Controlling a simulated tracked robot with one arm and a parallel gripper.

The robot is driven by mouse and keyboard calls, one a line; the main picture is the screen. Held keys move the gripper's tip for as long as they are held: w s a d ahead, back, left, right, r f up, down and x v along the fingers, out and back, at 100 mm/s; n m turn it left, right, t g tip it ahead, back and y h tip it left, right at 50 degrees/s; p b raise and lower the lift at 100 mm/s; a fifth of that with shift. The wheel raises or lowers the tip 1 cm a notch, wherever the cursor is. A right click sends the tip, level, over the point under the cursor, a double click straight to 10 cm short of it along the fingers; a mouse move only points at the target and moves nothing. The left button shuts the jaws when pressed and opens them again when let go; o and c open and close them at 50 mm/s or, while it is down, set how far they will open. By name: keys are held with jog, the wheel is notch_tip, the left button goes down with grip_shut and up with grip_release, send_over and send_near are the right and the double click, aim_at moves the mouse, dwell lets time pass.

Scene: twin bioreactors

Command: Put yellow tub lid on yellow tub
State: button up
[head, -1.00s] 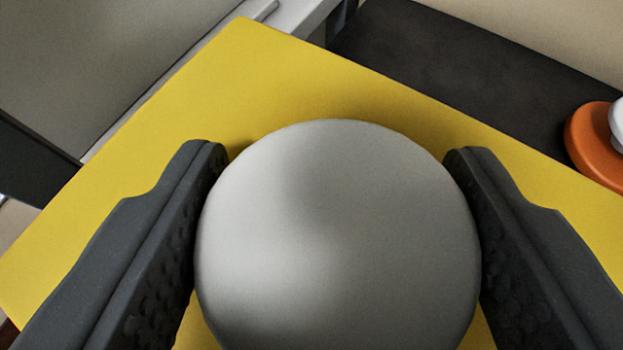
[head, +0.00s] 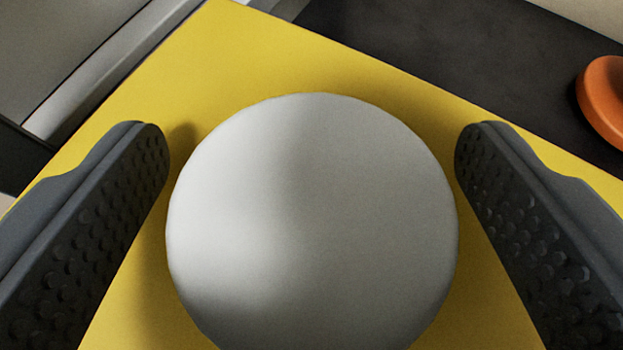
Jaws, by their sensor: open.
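The yellow tub lid (head: 225,65) is a flat yellow panel with a large round light-grey knob (head: 312,225) on top. It fills most of the head view. My gripper (head: 312,140) is open, with one dark finger on each side of the knob. A gap shows between the left finger and the knob, and a small one shows by the right fingertip. The yellow tub itself cannot be made out; whatever is under the lid is hidden.
A dark flat surface (head: 420,45) lies beyond the lid at the upper right. An orange round object (head: 604,100) sits on it at the right edge. A grey panel (head: 70,45) with a pale edge is at the upper left.

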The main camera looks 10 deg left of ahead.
jog(key=shift+r, duration=0.15)
jog(key=p+v, duration=0.1)
jog(key=v, duration=1.1)
jog(key=shift+s, duration=0.1)
jog(key=d+r+m+t, duration=0.1)
jog(key=d+r, duration=0.2)
jog(key=r, duration=0.7)
jog(key=d+r+t, duration=0.1)
jog(key=d+r, duration=0.3)
jog(key=r, duration=0.6)
jog(key=s+d+r, duration=0.3)
jog(key=s+r, duration=0.1)
jog(key=r, duration=0.2)
jog(key=s+d+r+t+h, duration=0.1)
jog(key=s+d+r, duration=0.2)
jog(key=r, duration=0.4)
jog(key=s+d+r+m+h, duration=0.1)
jog(key=s+d+r, duration=0.3)
jog(key=r, duration=0.3)
jog(key=shift+s+d, duration=0.3)
jog(key=shift+d, duration=0.45)
